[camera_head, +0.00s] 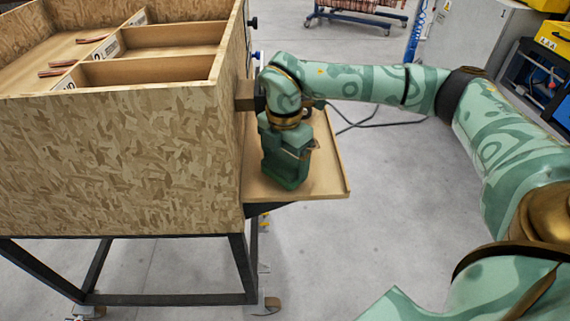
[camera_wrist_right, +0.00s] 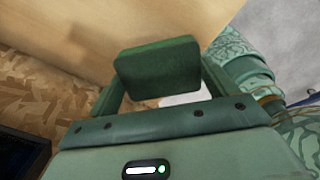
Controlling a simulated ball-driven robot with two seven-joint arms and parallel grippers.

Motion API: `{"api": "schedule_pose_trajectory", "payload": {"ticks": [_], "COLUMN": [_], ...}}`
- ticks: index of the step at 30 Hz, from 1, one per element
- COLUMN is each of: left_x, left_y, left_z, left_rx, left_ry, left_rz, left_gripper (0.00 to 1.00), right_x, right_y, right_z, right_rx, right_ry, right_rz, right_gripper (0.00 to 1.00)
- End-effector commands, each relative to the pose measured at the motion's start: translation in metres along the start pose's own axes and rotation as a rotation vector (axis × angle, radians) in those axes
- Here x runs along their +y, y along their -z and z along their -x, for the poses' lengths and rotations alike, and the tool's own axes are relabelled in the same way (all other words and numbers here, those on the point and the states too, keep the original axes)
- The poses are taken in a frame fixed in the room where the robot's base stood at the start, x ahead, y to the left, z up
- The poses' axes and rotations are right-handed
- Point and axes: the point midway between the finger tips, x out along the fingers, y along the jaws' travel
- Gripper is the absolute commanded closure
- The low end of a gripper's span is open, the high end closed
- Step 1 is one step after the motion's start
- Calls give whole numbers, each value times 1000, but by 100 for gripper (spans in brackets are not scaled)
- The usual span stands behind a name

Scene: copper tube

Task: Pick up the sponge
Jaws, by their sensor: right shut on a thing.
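The sponge, a dark green block (camera_wrist_right: 158,70), shows in the right wrist view between the two fingers of my right gripper (camera_wrist_right: 160,85). The gripper is shut on it. In the head view my right gripper (camera_head: 287,182) points down over the light wooden side shelf (camera_head: 325,178). From there the sponge cannot be told apart from the green gripper, and I cannot tell whether it touches the shelf. My left gripper is not in view.
A chipboard box (camera_head: 120,160) with open compartments stands left of the arm on a dark metal frame (camera_head: 240,268). The shelf has a raised outer rim. Clear grey floor (camera_head: 385,215) lies to the right, with a dark cable behind.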

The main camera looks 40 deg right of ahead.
Motion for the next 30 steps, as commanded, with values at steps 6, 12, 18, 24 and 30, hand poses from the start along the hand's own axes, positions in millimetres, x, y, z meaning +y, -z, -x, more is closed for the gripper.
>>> {"api": "schedule_pose_trajectory", "payload": {"ticks": [6,12,18,24,30], "left_x": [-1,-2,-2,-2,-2], "left_y": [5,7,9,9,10], "left_z": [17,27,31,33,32], "left_rx": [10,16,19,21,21], "left_ry": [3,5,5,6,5], "left_rz": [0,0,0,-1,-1], "left_gripper": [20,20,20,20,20], "right_x": [-28,-74,-110,-124,-125], "right_y": [-15,-39,-57,-64,-64], "right_z": [50,85,101,107,108], "right_rx": [-1,-2,-1,0,1], "right_ry": [-6,-2,-1,0,0], "right_rz": [-3,-5,-4,-2,0], "right_gripper": [39,39,39,39,39]}}
